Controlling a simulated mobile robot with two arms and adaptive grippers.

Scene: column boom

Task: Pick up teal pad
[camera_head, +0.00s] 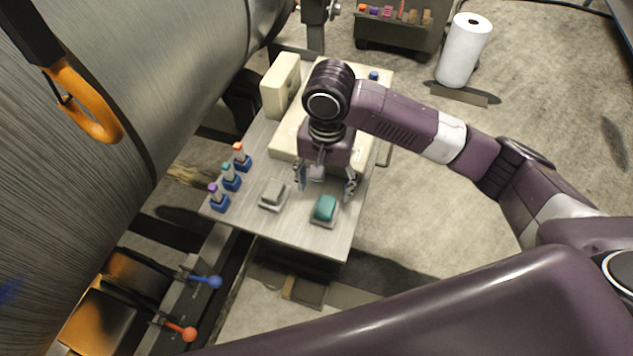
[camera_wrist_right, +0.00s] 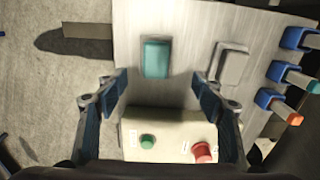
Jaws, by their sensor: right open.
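The teal pad (camera_head: 325,208) sits in a small holder near the front edge of the grey table (camera_head: 300,236). It also shows in the right wrist view (camera_wrist_right: 156,59), above the middle of the picture. My right gripper (camera_head: 326,190) hangs over the table, close behind the pad in the head view. Its fingers are spread in the right wrist view (camera_wrist_right: 162,88), with nothing between them. The pad lies beyond the fingertips and apart from them. My left gripper is not in view.
A grey pad (camera_head: 272,194) sits left of the teal one. Several blue-based pieces (camera_head: 231,178) line the table's left edge. A cream box with green and red buttons (camera_wrist_right: 168,138) lies under the gripper. A large metal cylinder (camera_head: 170,70) is left; a white roll (camera_head: 463,50) stands back right.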

